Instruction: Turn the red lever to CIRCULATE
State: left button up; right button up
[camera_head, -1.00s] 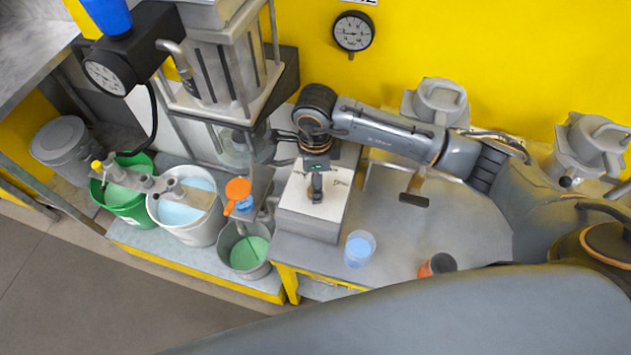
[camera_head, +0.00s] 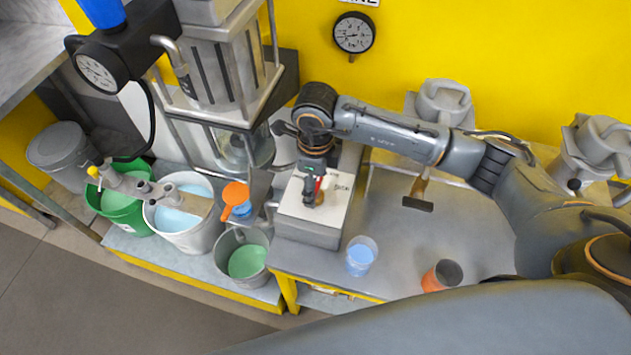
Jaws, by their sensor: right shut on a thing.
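A pale control box (camera_head: 308,230) stands at the left end of the grey bench, with small dark lettering on its white top, too small to read. My right gripper (camera_head: 312,196) reaches down over this top from my arm behind it. It is shut on the red lever (camera_head: 319,184), of which only a small red patch shows beside the dark fingers. The rest of the lever is hidden, so I cannot tell which mark it points to. My left gripper is not in view.
Left of the box are a grey bucket (camera_head: 228,262), a white bucket (camera_head: 190,233) and a green bucket (camera_head: 122,212). A gauge (camera_head: 354,33) hangs on the yellow wall.

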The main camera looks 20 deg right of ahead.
jog(key=shift+s, duration=0.1)
jog(key=o, duration=1.2)
jog(key=shift+c, duration=0.2)
jog(key=shift+r, duration=0.25)
notch_tip(320, 180, up, 12)
jog(key=shift+f, duration=0.25)
